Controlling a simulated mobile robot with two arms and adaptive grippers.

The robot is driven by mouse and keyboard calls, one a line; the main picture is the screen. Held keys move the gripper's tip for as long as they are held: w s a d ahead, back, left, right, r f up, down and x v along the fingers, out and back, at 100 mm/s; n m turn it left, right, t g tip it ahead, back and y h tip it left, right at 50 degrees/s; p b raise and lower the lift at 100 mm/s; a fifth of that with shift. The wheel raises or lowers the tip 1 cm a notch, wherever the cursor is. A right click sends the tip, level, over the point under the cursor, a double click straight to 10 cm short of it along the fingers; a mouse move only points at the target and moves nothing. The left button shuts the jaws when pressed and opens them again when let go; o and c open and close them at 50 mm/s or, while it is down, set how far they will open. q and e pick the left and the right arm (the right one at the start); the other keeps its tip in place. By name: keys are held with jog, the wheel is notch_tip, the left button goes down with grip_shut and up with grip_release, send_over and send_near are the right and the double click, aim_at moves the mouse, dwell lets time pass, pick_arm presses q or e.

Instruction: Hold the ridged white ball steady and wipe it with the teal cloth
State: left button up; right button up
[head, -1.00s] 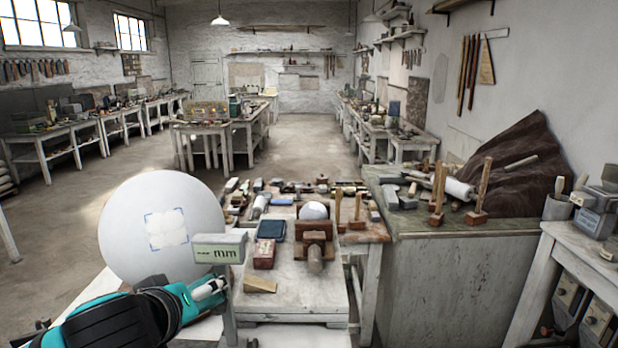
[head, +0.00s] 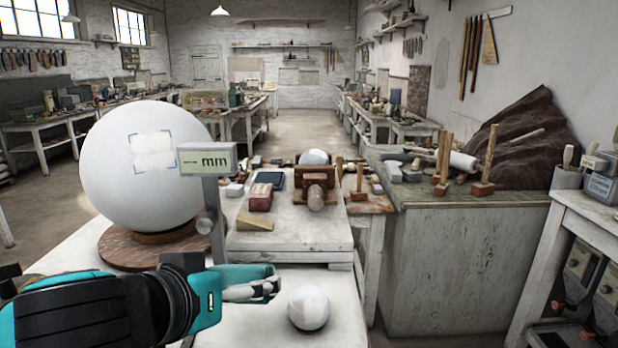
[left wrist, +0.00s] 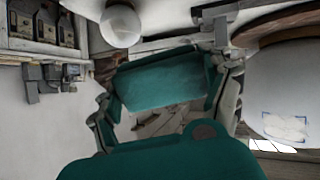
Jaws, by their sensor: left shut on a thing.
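A small white ball (head: 309,308) rests on the white table in front; it looks faintly banded, but I cannot make out clear ridges. It also shows at the top of the left wrist view (left wrist: 121,26). My left gripper (head: 268,288) is left of this ball and apart from it. In the left wrist view it is shut on a teal piece (left wrist: 158,80), which looks like the cloth, spanning between its fingers. Another white ball (head: 314,157) sits in a wooden clamp behind. My right gripper is not in view.
A large white sphere (head: 140,180) stands on a brown round base (head: 135,252) at left. A gauge marked "mm" (head: 207,160) stands beside it. A low white stand (head: 290,240) holds a wooden clamp (head: 318,183) and blocks. The white tabletop around the small ball is clear.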

aim_at(299, 311)
pick_arm(q)
jog(key=d+f+m+b, duration=0.1)
jog(key=d+f+b, duration=0.1)
jog(key=b, duration=0.1)
jog(key=d+f+m+h+b, duration=0.1)
jog(key=d+f+b, duration=0.1)
jog(key=b, duration=0.1)
jog(key=d+f+m+g+b, duration=0.1)
jog(key=d+f+b, duration=0.1)
jog(key=b, duration=0.1)
jog(key=shift+w+f+m+h, duration=0.2)
jog(key=shift+m+h, duration=0.1)
jog(key=shift+w+d, duration=0.1)
jog(key=shift+w, duration=0.25)
